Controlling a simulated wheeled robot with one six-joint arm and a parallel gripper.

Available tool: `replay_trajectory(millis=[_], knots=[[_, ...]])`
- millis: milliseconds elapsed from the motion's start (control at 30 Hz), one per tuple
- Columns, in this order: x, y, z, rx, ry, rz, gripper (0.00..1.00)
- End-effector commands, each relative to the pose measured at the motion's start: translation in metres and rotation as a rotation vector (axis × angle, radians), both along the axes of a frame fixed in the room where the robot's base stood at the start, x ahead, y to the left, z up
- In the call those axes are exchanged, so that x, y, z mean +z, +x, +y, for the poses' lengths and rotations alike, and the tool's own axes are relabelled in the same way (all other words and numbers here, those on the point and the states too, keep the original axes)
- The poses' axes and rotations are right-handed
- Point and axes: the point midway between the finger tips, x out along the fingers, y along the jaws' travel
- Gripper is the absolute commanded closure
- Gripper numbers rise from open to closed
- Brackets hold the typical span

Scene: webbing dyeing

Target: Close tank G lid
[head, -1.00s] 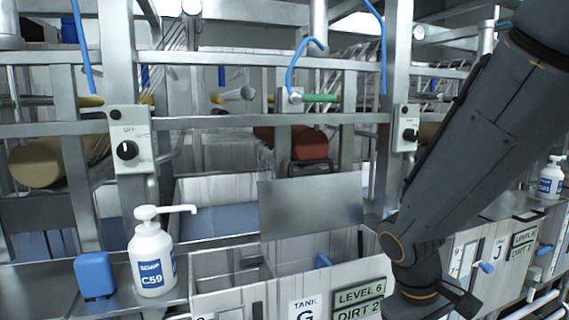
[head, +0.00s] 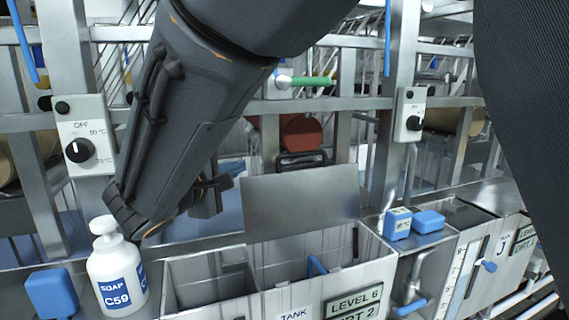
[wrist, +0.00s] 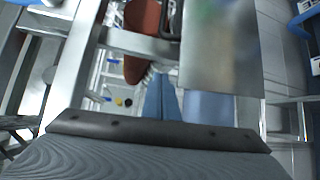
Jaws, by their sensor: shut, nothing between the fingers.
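The tank G lid (head: 300,203) is a flat grey metal panel standing upright at the back of the open tank G (head: 375,272). It also shows in the wrist view (wrist: 222,50), at upper right. My gripper (head: 222,183) is just left of the lid's left edge in the head view. In the wrist view its two narrow fingers (wrist: 161,80) are together, with nothing between them, left of the lid. I cannot tell whether they touch the lid. My arm hides part of the area behind the tank's left side.
A white soap bottle (head: 117,275) and a blue block (head: 51,292) stand on the left ledge. Blue blocks (head: 428,220) lie right of the tank. A steel rail (head: 350,104) and uprights rise behind. A blue handle (head: 316,265) shows at tank G.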

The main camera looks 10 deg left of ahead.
Motion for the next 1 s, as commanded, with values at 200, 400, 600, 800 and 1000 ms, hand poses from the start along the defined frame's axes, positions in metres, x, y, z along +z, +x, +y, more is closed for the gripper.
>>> replay_trajectory(millis=[200, 400, 600, 800, 1000], knots=[[-0.005, 0.039, -0.009, -0.008, -0.004, 0.004, 1.00], [-0.010, 0.077, -0.014, -0.006, -0.003, 0.005, 1.00], [-0.008, 0.079, -0.031, -0.001, -0.001, 0.005, 1.00], [-0.007, 0.072, -0.046, -0.001, -0.001, 0.005, 1.00], [-0.008, 0.070, -0.049, -0.001, 0.000, 0.005, 1.00]])
